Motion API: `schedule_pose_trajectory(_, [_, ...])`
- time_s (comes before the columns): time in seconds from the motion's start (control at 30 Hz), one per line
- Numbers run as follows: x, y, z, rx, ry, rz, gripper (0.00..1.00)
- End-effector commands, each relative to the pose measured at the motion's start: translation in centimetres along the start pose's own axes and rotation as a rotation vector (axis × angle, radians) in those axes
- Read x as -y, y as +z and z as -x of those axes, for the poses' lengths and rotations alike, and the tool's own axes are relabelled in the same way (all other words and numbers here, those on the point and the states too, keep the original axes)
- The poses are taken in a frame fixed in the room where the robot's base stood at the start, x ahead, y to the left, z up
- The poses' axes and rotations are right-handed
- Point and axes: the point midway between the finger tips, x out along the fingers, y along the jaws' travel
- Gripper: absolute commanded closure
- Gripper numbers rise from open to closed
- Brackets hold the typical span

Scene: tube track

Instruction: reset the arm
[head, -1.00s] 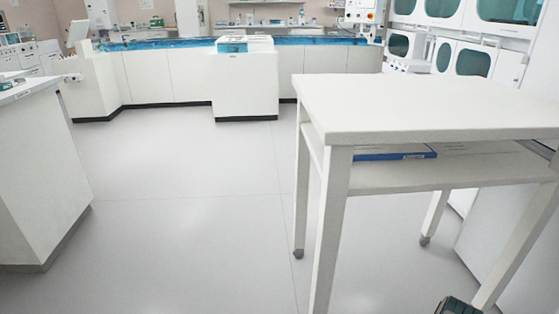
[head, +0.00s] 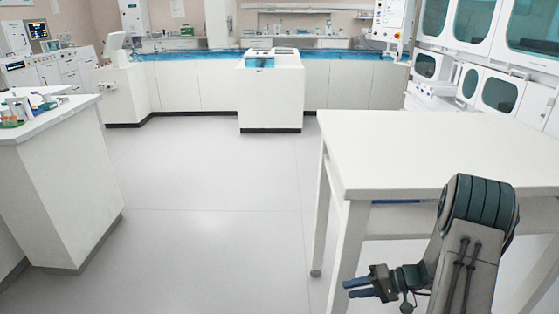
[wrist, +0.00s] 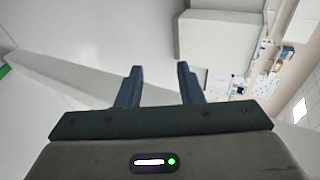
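My gripper (head: 352,288) shows in the head view at the lower right, at the end of my folded arm. It points left, in front of the near leg of the white table (head: 430,150). In the wrist view my gripper (wrist: 160,85) has its two dark blue fingers apart, with nothing between them. It is open and empty. The wrist view is tilted sideways, with pale floor and white furniture beyond the fingers.
The white table stands close on the right, its top bare. A white counter (head: 70,180) with small items stands at the left. A white cabinet (head: 271,95) stands at the back before a long blue-topped bench (head: 190,82). The floor (head: 210,240) between is clear.

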Motion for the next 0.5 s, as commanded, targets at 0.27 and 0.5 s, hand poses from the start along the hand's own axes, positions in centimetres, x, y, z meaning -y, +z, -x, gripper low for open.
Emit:
schedule_pose_trajectory(0.27, [11.9,3.8,2.7,0.174,0.214,0.014,0.66])
schedule_pose_trajectory(0.5, [19.6,7.8,5.3,0.242,0.433,0.035,0.66])
